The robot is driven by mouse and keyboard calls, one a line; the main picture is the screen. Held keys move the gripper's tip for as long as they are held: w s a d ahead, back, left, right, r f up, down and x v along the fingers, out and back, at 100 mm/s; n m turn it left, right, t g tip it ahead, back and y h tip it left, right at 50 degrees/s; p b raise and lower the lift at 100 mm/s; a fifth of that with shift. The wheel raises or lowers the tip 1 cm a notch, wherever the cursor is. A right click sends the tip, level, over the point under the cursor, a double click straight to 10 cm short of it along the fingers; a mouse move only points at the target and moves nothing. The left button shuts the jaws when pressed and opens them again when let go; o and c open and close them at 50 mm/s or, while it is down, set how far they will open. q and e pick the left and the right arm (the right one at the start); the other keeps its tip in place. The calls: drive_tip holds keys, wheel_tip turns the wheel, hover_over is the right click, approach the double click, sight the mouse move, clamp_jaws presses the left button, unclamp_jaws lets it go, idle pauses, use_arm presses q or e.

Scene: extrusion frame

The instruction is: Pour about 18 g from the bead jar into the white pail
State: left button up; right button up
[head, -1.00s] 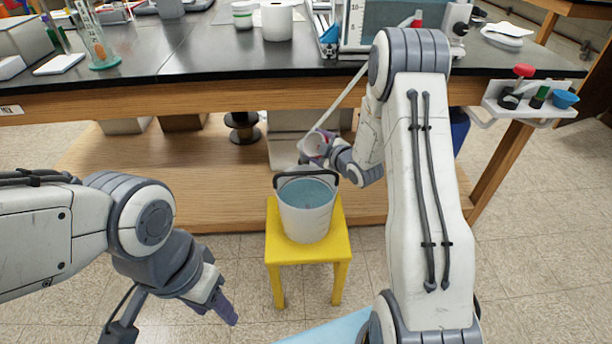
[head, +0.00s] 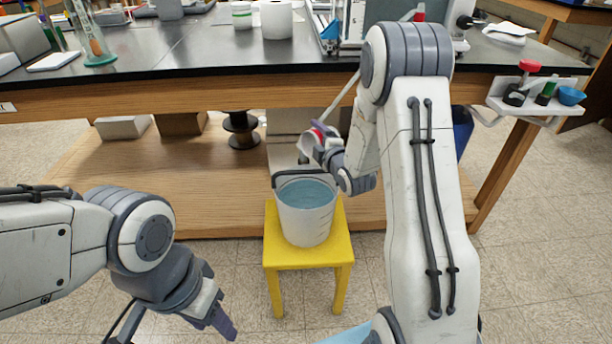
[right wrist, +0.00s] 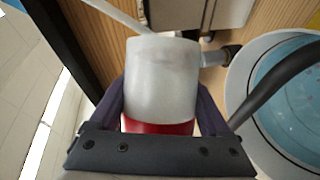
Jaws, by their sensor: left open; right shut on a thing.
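The white pail (head: 306,222) stands upright on a yellow stool, its inside bluish and its dark handle raised at the back. My right gripper (head: 325,143) is shut on the bead jar (head: 306,146), above the pail's back rim. In the right wrist view the jar (right wrist: 162,80) is a pale cylinder with a red band, between the two fingers; the pail (right wrist: 240,85) is to its right. The jar looks tilted in the head view; its beads cannot be made out. My left gripper (head: 222,322) is open and empty, low at the left, apart from the pail.
The yellow stool (head: 308,258) stands in front of the wooden bench with its black top (head: 190,55). A dark spool (head: 241,130) and boxes sit on the lower shelf. A side rack (head: 537,110) holds small items at the right. Floor left of the stool is clear.

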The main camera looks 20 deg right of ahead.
drive_tip(key=shift+a+r+n+b, duration=0.15)
drive_tip(key=shift+n+b, duration=0.25)
drive_tip(key=shift+b, duration=0.3)
drive_tip(key=shift+r, duration=0.2)
drive_tip(key=shift+s+a+r+n+t+h+b, duration=0.15)
drive_tip(key=shift+a+r+n+t+b, duration=0.2)
drive_tip(key=shift+n+b, duration=0.8)
drive_tip(key=shift+s+a+r+n+t+h+b, duration=0.15)
drive_tip(key=shift+r+n+t+b, duration=0.25)
drive_tip(key=shift+b, duration=1.35)
idle(1.7)
